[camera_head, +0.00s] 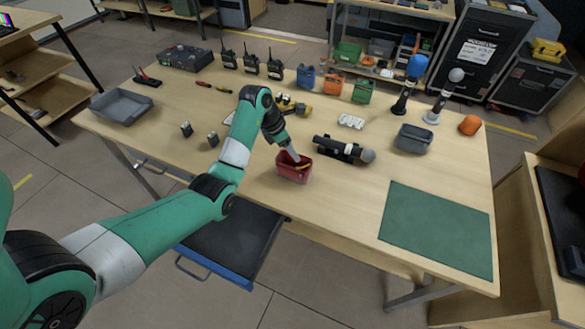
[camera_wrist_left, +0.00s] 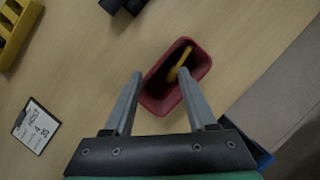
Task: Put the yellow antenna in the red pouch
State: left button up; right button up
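The red pouch (camera_head: 294,174) is a small open-topped container near the table's front edge, below my left gripper (camera_head: 291,154). It also shows in the left wrist view (camera_wrist_left: 157,104). The yellow antenna (camera_wrist_left: 180,64) lies tilted inside the pouch, one end near the rim. In the head view, a yellow bit (camera_head: 303,165) shows at the pouch's opening. In the left wrist view, my left gripper (camera_wrist_left: 160,73) is open, its fingers apart above the pouch. The antenna does not look held. My right gripper is not in view.
A black microphone (camera_head: 345,150) lies right of the pouch. Yellow item (camera_head: 293,106) lies behind it. Grey bins (camera_head: 121,106) and (camera_head: 413,139) stand left and right. Several radios (camera_head: 251,63) stand at the back. A green mat (camera_head: 437,228) lies front right.

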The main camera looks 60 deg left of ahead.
pick_arm(q)
jog(key=p+v, duration=0.9)
jog(key=v, duration=0.2)
jog(key=shift+r, duration=0.35)
jog(key=shift+s, duration=0.1)
